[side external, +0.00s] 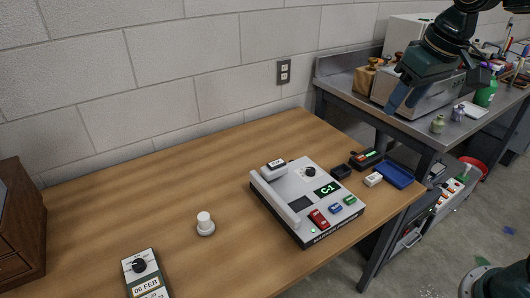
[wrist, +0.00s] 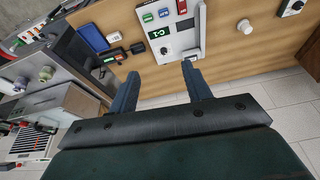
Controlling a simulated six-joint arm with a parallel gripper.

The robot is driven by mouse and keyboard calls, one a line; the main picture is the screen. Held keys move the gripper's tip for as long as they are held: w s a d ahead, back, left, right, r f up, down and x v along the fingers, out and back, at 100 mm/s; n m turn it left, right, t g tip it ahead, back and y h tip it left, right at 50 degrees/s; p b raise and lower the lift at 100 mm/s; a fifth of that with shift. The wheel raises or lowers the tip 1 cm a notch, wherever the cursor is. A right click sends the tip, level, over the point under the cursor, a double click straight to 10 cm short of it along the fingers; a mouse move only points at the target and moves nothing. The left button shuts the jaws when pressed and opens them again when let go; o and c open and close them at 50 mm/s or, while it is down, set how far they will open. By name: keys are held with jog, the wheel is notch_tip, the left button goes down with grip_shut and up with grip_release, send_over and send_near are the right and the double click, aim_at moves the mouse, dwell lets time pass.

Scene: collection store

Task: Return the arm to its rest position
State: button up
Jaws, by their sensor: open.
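My gripper (side external: 405,92) is at the upper right of the side external view, raised in front of the metal side bench and clear of the wooden table. Its two blue-grey fingers are apart, and they also show in the wrist view (wrist: 158,82). Nothing is between them. Beyond the fingertips, in the wrist view, lies the white label device (wrist: 172,28) on the table. In the side external view that device (side external: 300,190) shows a green "C-1" display and red, blue and green buttons.
The wooden table (side external: 120,210) also holds a white knob (side external: 205,224), a dated device (side external: 146,275), a blue tray (side external: 395,174) and small dark and white blocks. The metal bench (side external: 440,135) at the right carries a grey box, bottles and a green spray bottle (side external: 487,92).

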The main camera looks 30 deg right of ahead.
jog(key=s+f+t, duration=0.2)
jog(key=s+f, duration=0.1)
jog(key=s, duration=1.2)
jog(key=shift+s+a+n, duration=0.15)
jog(key=shift+a+n, duration=0.1)
jog(key=shift+n, duration=0.05)
